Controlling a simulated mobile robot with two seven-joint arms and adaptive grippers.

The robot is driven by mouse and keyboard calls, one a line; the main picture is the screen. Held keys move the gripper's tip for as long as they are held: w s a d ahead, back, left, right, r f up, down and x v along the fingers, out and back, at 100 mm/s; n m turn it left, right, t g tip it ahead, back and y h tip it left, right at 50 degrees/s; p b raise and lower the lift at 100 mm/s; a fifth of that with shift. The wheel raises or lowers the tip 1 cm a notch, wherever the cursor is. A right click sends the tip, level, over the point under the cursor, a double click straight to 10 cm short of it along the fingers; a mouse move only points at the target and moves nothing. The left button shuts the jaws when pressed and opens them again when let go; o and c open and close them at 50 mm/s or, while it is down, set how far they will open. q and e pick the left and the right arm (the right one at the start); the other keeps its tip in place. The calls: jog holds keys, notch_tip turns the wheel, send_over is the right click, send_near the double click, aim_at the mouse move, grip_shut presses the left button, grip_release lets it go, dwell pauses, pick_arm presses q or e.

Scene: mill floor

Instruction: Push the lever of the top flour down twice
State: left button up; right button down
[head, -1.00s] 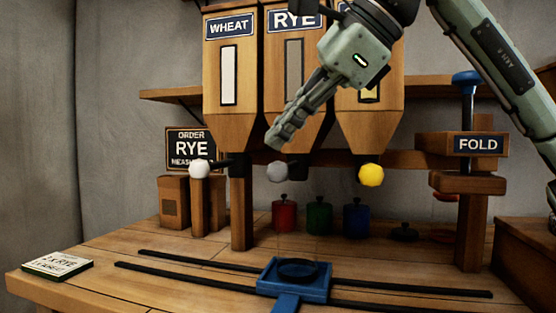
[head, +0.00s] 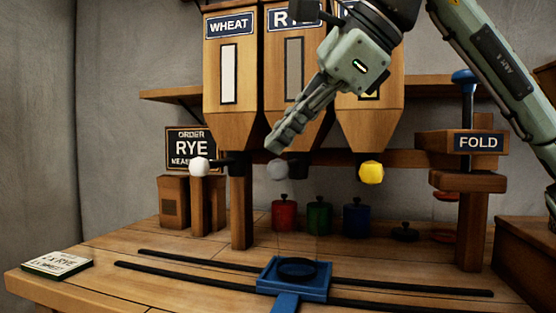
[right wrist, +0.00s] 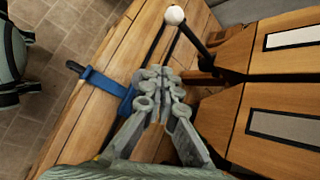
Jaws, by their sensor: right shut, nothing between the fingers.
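Three wooden hoppers hang in a row in the head view. The left one is labelled WHEAT (head: 229,27), the middle one RYE (head: 283,20), partly covered by my right arm; the right one's label is hidden. Their levers end in a white knob (head: 199,167), a grey knob (head: 277,170) and a yellow knob (head: 371,172). My right gripper (head: 275,146) is shut and empty, pointing down-left just above the grey knob; contact cannot be told. In the right wrist view its fingers (right wrist: 163,80) are together, and the white knob (right wrist: 174,15) shows beyond. My left gripper is not in view.
An order sign (head: 191,149) reads RYE. A card (head: 57,264) with small RYE lettering lies at the table's left. A blue tray (head: 319,282) sits on dark rails. Red, green and blue canisters (head: 319,215) stand behind it. A FOLD press (head: 476,143) stands at right.

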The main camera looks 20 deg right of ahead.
aim_at(286, 163)
jog(key=shift+f+b, duration=1.6)
jog(key=shift+f, duration=0.5)
dwell(1.6)
jog(key=shift+a+f+b, duration=0.15)
jog(key=shift+f+b, duration=0.25)
jog(key=shift+f, duration=0.2)
dwell(0.7)
jog(key=shift+r+p, duration=0.4)
jog(key=shift+r, duration=0.05)
jog(key=shift+d+r+p, duration=0.45)
jog(key=shift+r+p, duration=0.3)
jog(key=shift+r, duration=0.1)
jog(key=shift+r+p, duration=1.45)
jog(key=shift+r, duration=0.25)
notch_tip(286, 163, up, 5)
jog(key=p, duration=0.4)
jog(key=shift+r+p, duration=0.1)
jog(key=shift+p, duration=0.3)
